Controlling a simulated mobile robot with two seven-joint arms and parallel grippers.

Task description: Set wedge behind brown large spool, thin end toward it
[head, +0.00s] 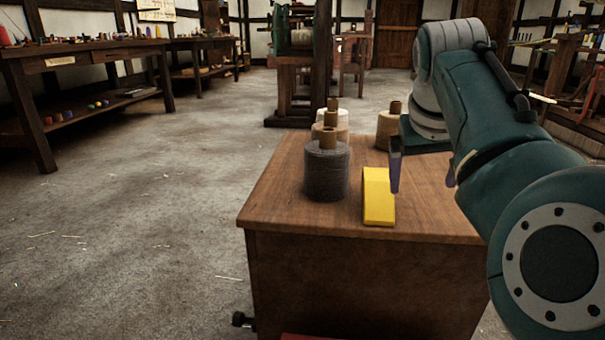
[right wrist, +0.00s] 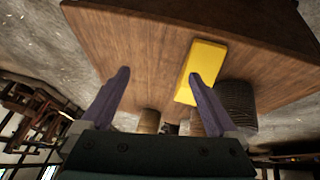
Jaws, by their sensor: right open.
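The yellow wedge (head: 377,200) lies on the brown wooden bench top, right of a dark grey large spool (head: 326,172). I cannot tell for sure which of its ends is thin. A tan spool (head: 389,132) stands farther back on the right; no spool is plainly brown, though their cores are. My right gripper (head: 422,186) is open and empty, just right of the wedge. In the right wrist view the wedge (right wrist: 208,60) shows behind one fingertip, not between the fingers (right wrist: 160,76). My left gripper is not in view.
Paler spools (head: 333,122) stand behind the dark grey one. The wooden bench (head: 290,212) has bare top at its front left and right. Its front edge is close to the wedge. A long worktable (head: 100,50) stands at the left, with open floor between.

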